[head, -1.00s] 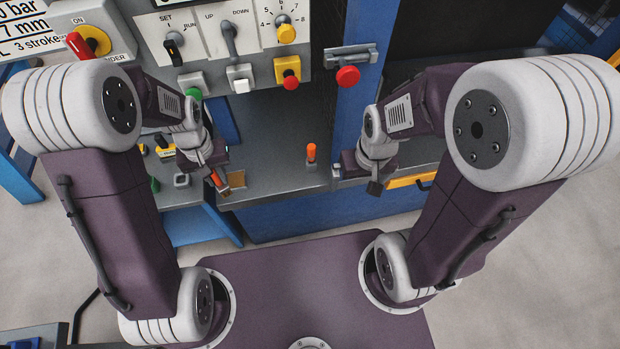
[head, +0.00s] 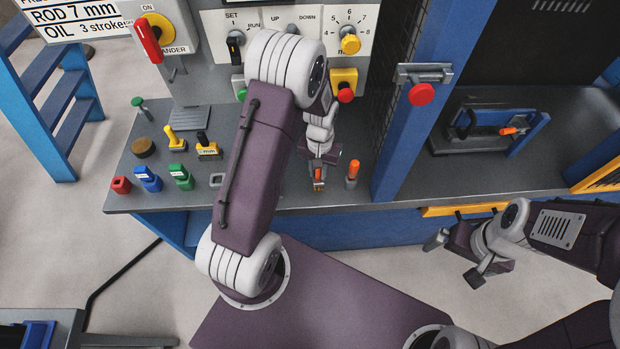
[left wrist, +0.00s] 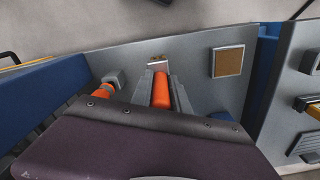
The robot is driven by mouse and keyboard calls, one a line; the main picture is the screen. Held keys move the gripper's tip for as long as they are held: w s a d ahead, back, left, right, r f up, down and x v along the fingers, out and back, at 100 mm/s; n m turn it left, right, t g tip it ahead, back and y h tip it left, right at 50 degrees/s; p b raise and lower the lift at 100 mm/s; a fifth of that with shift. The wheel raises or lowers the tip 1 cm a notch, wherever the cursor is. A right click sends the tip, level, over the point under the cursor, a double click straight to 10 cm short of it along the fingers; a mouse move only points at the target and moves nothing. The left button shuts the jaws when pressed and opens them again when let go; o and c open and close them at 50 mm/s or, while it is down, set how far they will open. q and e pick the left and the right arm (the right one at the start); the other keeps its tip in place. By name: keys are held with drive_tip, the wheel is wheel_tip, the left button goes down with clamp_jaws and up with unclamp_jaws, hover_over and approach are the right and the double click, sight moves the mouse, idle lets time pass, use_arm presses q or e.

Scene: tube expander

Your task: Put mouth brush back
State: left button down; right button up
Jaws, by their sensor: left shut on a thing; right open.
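My left gripper (head: 318,180) is shut on an orange-handled tool, which I take to be the mouth brush (head: 319,173). In the left wrist view its orange handle (left wrist: 161,90) lies between the two grey fingers, with a small grey piece just beyond the fingertips. I cannot tell whether the brush is seated in that piece or above it. A second orange-handled tool (head: 353,170) stands in a grey socket close to the right of the gripper; it also shows in the left wrist view (left wrist: 102,92). My right gripper (head: 456,259) is open and empty, off the bench front at the right.
The grey bench (head: 125,197) holds several coloured blocks and tools at the left. A square brown pad (left wrist: 227,62) lies farther along it. A blue post (head: 405,130) with a red button (head: 421,94) rises right of the second tool. A clamp fixture (head: 490,130) sits beyond the post.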

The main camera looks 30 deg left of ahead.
use_arm(q)
drive_tip(key=a+f, duration=0.1)
drive_tip(key=f, duration=0.1)
drive_tip(key=a+f, duration=0.1)
drive_tip(key=f, duration=0.1)
drive_tip(key=a+f, duration=0.2)
drive_tip(key=shift+w+f, duration=0.1)
drive_tip(key=shift+w, duration=0.2)
drive_tip(key=shift+w+f, duration=0.1)
drive_tip(key=shift+f, duration=0.05)
drive_tip(key=shift+b, duration=0.3)
drive_tip(key=c, duration=1.3)
unclamp_jaws()
drive_tip(key=shift+f, duration=0.15)
